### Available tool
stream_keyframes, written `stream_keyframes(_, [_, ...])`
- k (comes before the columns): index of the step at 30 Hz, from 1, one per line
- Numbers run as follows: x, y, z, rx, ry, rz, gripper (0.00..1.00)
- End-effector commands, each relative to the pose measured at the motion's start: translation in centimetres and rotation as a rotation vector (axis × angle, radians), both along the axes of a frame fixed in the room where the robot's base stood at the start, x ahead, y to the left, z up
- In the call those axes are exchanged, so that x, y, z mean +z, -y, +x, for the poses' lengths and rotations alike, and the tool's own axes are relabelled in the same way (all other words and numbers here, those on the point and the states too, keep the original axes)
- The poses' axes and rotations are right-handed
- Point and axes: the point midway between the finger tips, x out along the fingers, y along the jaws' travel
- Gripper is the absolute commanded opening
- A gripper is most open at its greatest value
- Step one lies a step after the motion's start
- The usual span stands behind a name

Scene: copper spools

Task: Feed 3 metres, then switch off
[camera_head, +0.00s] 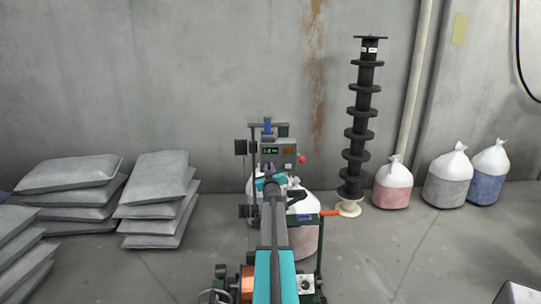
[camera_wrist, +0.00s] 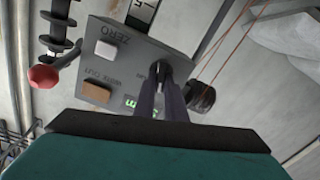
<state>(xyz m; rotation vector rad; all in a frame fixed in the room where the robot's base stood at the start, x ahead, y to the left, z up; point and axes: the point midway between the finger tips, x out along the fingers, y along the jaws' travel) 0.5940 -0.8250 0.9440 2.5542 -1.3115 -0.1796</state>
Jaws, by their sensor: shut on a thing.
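A grey control box (camera_head: 278,148) stands on the machine in the middle, with a lit green display (camera_head: 270,151) and a red knob (camera_head: 302,159) on its right side. In the wrist view the panel (camera_wrist: 128,52) appears turned over, with a white button (camera_wrist: 106,49) by the word ZERO and an orange-brown button (camera_wrist: 97,92). The green display (camera_wrist: 131,101) is partly hidden and I cannot read it. My gripper (camera_wrist: 161,74) is shut at the panel on a small control, mostly hidden between the dark fingers. The red knob (camera_wrist: 44,76) is apart from my gripper.
Copper-coloured wires (camera_wrist: 232,42) run beside the panel. A copper spool (camera_head: 248,283) sits low on the machine. A stack of black spools (camera_head: 357,135) stands behind right. Tied bags (camera_head: 447,180) line the wall; grey sacks (camera_head: 155,195) are piled left. Floor at right is mostly clear.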

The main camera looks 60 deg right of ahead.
Motion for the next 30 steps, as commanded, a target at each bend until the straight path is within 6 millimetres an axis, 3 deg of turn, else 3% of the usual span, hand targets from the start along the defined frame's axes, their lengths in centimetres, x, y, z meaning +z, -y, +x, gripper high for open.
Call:
stream_keyframes(12, [0.2,0.8,0.1,-0.006,-0.248,-0.184,0.0])
stream_keyframes(20, [0.3,1.0,-0.1,-0.01,-0.265,-0.192,0.0])
stream_keyframes(21, [0.2,1.0,-0.2,-0.01,-0.264,-0.191,0.16])
stream_keyframes(24, [0.2,1.1,-0.3,-0.012,-0.265,-0.19,0.33])
stream_keyframes(30, [0.2,0.8,-0.6,-0.013,-0.263,-0.187,0.34])
